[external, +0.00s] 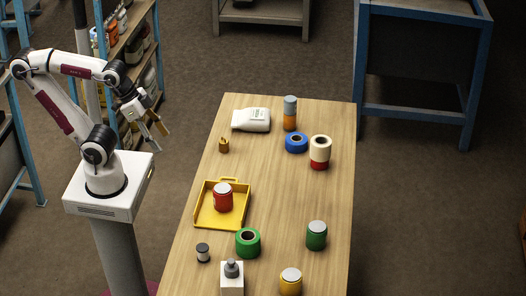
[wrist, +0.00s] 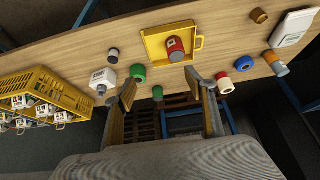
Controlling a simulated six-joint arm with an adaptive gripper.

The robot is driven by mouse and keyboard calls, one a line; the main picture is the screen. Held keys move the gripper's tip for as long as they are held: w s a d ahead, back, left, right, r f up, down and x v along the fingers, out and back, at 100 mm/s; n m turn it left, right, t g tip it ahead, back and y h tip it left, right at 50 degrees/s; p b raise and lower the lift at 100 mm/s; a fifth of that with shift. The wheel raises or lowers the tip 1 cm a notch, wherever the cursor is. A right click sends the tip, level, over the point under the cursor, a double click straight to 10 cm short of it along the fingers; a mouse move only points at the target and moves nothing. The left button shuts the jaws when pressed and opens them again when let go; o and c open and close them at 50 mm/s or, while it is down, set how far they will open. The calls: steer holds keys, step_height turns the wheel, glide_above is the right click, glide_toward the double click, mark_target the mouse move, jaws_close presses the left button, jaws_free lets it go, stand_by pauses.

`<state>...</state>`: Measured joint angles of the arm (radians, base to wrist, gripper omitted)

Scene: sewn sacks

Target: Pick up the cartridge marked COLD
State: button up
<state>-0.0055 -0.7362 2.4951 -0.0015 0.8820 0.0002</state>
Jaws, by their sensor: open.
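No marking that reads COLD is legible in either view, so I cannot tell which thing is the cartridge. A red can with a pale lid (external: 223,196) stands in a yellow tray (external: 203,219) on the table; it also shows in the wrist view (wrist: 176,50). A grey-and-orange cylinder (external: 290,114) stands at the table's far end. A green can (external: 316,236) and a yellow can (external: 291,281) stand toward the near end. My gripper (external: 160,136) is open and empty, left of the table and apart from everything on it. Its spread fingers show in the wrist view (wrist: 166,98).
The table also holds a white bag (external: 251,120), blue roll (external: 296,143), cream-and-red rolls (external: 320,150), green roll (external: 248,242), small dark-topped jar (external: 203,252) and white bottle (external: 231,280). A yellow crate (wrist: 62,88) with several white-labelled items shows in the wrist view. Shelving (external: 132,40) stands behind my arm.

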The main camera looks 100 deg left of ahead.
steer(key=w+a+n+t+y, duration=0.1)
steer(key=w+a, duration=0.3)
steer(key=w, duration=0.5)
steer(key=w+a+n+t+y, duration=0.15)
steer(key=w+a, duration=0.25)
steer(key=w, duration=0.5)
steer(key=w+a+n+t, duration=0.1)
steer(key=w+a+t, duration=0.1)
steer(key=w+a, duration=0.5)
steer(key=w+a+f+n+t+y, duration=0.2)
steer(key=w+a+f+n+y, duration=0.3)
steer(key=w+a, duration=0.7)
steer(key=n+y, duration=0.2)
steer(key=y, duration=0.4)
glide_toward(285, 107)
steer(key=x, duration=0.3)
steer(key=shift+a+m+g, duration=0.1)
steer(key=shift+m+g, duration=0.15)
steer(key=shift+g, duration=0.1)
steer(key=shift+x, duration=1.25)
